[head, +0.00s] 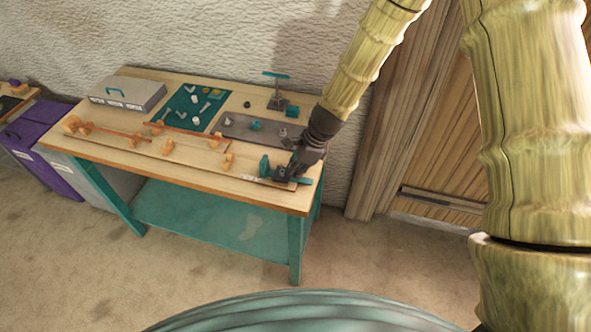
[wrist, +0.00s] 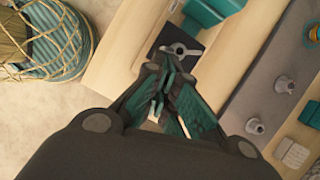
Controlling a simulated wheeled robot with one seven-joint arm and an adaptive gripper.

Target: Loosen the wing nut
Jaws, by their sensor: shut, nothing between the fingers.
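The wing nut (wrist: 180,50) is grey metal with two spread wings, and it sits on a dark plate (wrist: 170,66) on the pale wood bench, at the top middle of the wrist view. My gripper (wrist: 168,76) is shut and empty, with its teal-padded fingers pointing at the plate. Its tips show just below the wing nut in that view; whether they touch it I cannot tell. In the head view my gripper (head: 288,173) is low over the bench's right front corner, and the wing nut is not distinguishable there.
A teal block (head: 264,165) stands left of my gripper. A grey mat (head: 238,123) with small fittings lies behind. Red laths (head: 115,131) between wooden blocks stretch leftward. A grey case (head: 127,94) stands at the back left. A netted basket of hose (wrist: 45,45) shows in the wrist view.

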